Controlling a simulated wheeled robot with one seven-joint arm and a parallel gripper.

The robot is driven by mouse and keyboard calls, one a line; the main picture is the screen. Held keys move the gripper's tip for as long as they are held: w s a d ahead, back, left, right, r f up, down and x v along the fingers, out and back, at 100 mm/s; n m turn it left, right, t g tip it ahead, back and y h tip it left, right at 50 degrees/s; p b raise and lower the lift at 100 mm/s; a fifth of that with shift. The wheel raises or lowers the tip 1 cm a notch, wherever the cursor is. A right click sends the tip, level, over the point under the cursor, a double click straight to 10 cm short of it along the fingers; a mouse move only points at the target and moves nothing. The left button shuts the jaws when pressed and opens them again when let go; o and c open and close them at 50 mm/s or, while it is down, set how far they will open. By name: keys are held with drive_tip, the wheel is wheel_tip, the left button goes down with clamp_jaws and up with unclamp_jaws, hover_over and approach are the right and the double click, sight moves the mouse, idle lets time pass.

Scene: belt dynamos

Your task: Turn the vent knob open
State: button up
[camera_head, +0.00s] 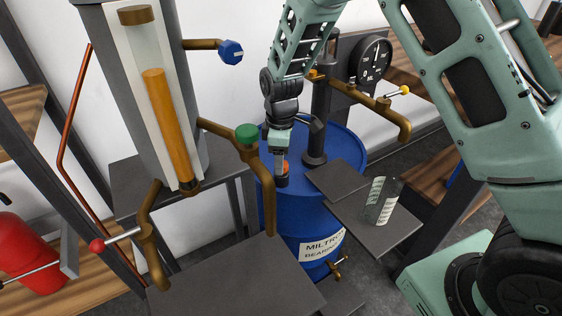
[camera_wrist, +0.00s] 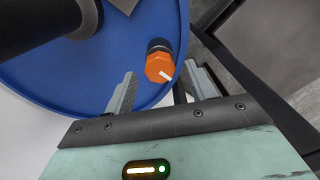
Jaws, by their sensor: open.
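The orange vent knob (camera_wrist: 160,68) has flat sides and a white pointer line, which points to the lower right in the wrist view. It stands on a dark stem near the rim of the blue drum (camera_wrist: 60,78). In the head view the knob (camera_head: 283,166) is partly hidden by my gripper (camera_head: 280,158), which points down at it from above. In the wrist view my gripper (camera_wrist: 160,85) is open, with one finger on each side of the knob. Gaps show between the knob and both fingers, and nothing is held.
A dark pump column (camera_head: 317,110) rises from the drum close to the knob. A brass pipe with a green knob (camera_head: 246,134) stands just left. A blue knob (camera_head: 231,52) sits higher up. A glass container (camera_head: 382,201) stands on the grey shelf at right.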

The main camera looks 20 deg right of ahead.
drive_tip(key=shift+f, duration=0.55)
drive_tip(key=c, duration=1)
drive_tip(key=shift+o, duration=0.2)
